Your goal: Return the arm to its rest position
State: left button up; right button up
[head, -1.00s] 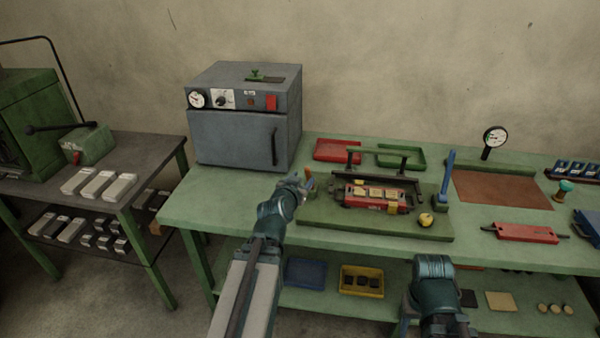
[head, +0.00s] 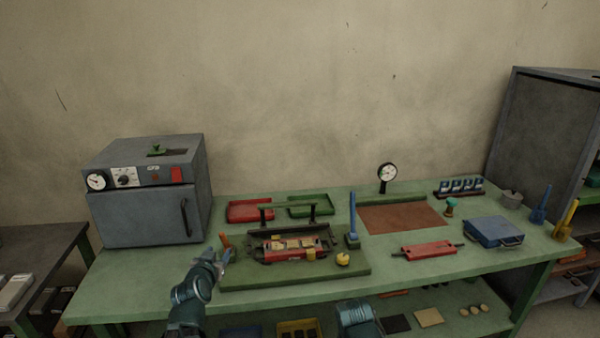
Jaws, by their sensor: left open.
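My left gripper (head: 224,257) is open at the left edge of the green base board (head: 300,275) on the bench. Its fingers are near a small orange-handled upright (head: 225,241), and I cannot tell whether they touch it. Nothing shows between the fingers. My left arm (head: 190,292) comes up from the bottom edge. Part of my right arm (head: 357,316) shows at the bottom, below the bench's front edge; its gripper is not in view. A red device with yellow blocks (head: 290,248) sits on the board under a dark frame.
A grey oven (head: 145,215) stands at the bench's left end. A red tray (head: 250,210) and a green tray (head: 312,206) lie behind the board. A blue post (head: 352,225), dial gauge (head: 387,174), red tool (head: 428,250) and blue case (head: 493,232) are to the right.

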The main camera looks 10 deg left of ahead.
pick_arm(q)
jog(key=s+d+f+m+g+h, duration=0.25)
jog(key=d+f, duration=0.25)
jog(key=d, duration=0.4)
jog(key=s+d+f+m+g+h, duration=0.15)
jog(key=d+f+g, duration=0.25)
jog(key=d, duration=0.6)
jog(key=s+d+f+g+y, duration=0.1)
jog(key=s+d+g, duration=0.3)
jog(key=s, duration=0.4)
jog(key=s+d+f+g+y+p, duration=0.1)
jog(key=s+d+f+g+y, duration=0.1)
jog(key=s, duration=0.7)
jog(key=shift+s+d+f+g, duration=0.2)
jog(key=shift+d+f+g, duration=0.6)
jog(key=shift+d+g, duration=0.25)
